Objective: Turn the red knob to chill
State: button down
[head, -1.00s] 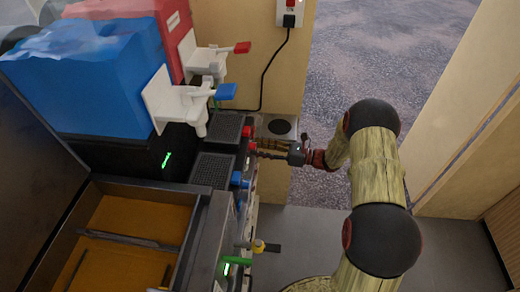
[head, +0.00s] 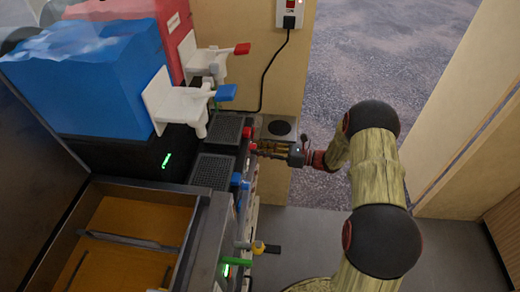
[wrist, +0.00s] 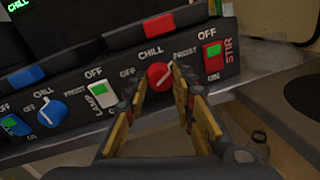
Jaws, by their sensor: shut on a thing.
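The red knob (wrist: 159,76) is on the dark control panel (wrist: 115,86), between OFF on the left and FROST on the right, with CHILL above it. Its white pointer line slants up and right, between CHILL and FROST. My gripper (wrist: 160,84) is shut on the red knob, with a yellow-padded finger on each side. In the head view my gripper (head: 264,150) reaches in from the right to the panel edge. The knob is small and partly covered there.
A red STIR switch (wrist: 212,56) sits right of the knob; a LAMP switch (wrist: 104,95) and blue knob (wrist: 51,111) sit left. The blue tank (head: 90,85) and taps stand behind. Open floor lies right.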

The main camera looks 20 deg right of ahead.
jog(key=shift+n, duration=0.3)
jog(key=n+b, duration=0.1)
jog(key=n, duration=0.3)
jog(key=n+y+b, duration=0.1)
jog(key=n+b, duration=0.1)
jog(key=n, duration=0.1)
jog(key=n+b, duration=0.1)
jog(key=n, duration=0.3)
jog(key=shift+f+n, duration=0.25)
jog(key=shift+n, duration=0.05)
dwell(0.3)
jog(key=c, duration=1.5)
grip_release()
jog(key=shift+d, duration=0.1)
jog(key=v, duration=1.1)
jog(key=shift+d+f, duration=0.1)
jog(key=shift+d, duration=0.35)
